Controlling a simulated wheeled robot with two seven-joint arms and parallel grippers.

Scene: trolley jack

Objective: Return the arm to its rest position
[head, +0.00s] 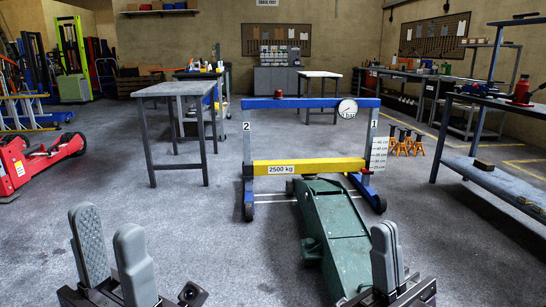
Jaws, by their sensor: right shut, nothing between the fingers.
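My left gripper (107,222) is at the lower left of the head view, its two grey fingers pointing up and apart with nothing between them. My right gripper (385,230) is at the lower middle-right, its fingers together and empty. It stands in front of the right side of the green trolley jack (335,228) and hides part of its near end. The jack lies on the floor with its far end under the yellow beam (332,165), marked 2500 kg. No jack handle can be made out.
The beam belongs to a blue wheeled frame (265,103) with a round dial (347,108). A red jack (40,160) is at the left, and a grey table (178,90) is behind. Orange stands (402,143) and a workbench (500,185) are at right. Floor left of the green jack is clear.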

